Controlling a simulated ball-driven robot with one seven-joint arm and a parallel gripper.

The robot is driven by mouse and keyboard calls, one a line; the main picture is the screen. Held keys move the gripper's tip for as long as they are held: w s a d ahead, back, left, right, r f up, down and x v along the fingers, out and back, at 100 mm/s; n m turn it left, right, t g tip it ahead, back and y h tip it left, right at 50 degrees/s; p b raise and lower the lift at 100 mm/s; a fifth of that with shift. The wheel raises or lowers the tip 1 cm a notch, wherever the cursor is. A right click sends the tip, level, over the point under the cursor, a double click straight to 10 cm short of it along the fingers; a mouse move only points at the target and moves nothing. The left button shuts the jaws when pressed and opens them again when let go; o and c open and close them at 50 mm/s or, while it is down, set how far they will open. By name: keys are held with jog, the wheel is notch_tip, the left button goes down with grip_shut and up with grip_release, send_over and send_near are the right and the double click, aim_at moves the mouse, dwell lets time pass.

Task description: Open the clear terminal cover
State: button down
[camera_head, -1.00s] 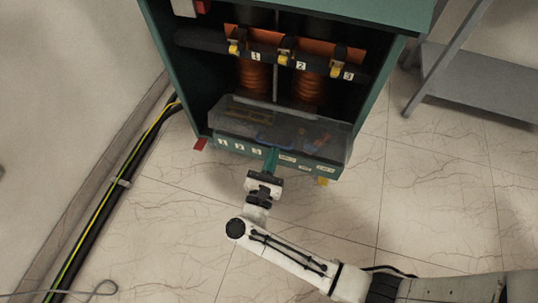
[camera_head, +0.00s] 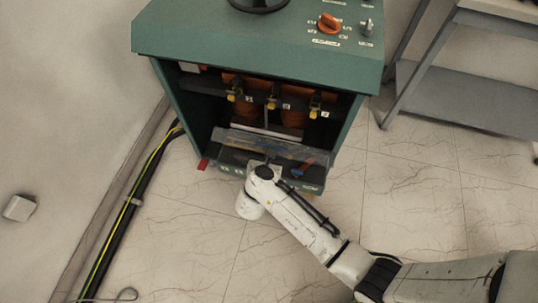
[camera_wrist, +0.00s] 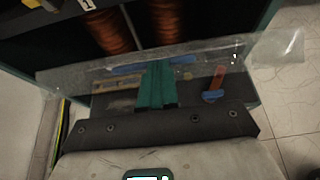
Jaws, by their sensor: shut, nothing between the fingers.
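The clear terminal cover (camera_head: 290,149) is a see-through pane across the low front of the green cabinet's opening. In the wrist view the cover (camera_wrist: 84,79) spans the picture, tilted, its right end reaching past the cabinet side. My gripper (camera_wrist: 158,68) has its green fingers together at the middle of the pane, with nothing between them. I cannot tell whether they touch it. Behind or below the pane lie a red-and-blue terminal part (camera_wrist: 215,86) and a tan strip (camera_wrist: 115,82). In the head view my wrist hides the fingers and part of the terminal ledge.
The green cabinet (camera_head: 250,45) has an orange knob (camera_head: 329,23) on top. Orange coils (camera_wrist: 107,32) stand inside, behind the cover. Black and yellow-green cables (camera_head: 125,215) run along the left wall. A grey shelf (camera_head: 470,85) stands at right.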

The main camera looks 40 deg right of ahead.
jog(key=w+d+r+p, duration=0.6)
jog(key=w+d, duration=0.1)
jog(key=d, duration=0.3)
jog(key=shift+w+r, duration=0.15)
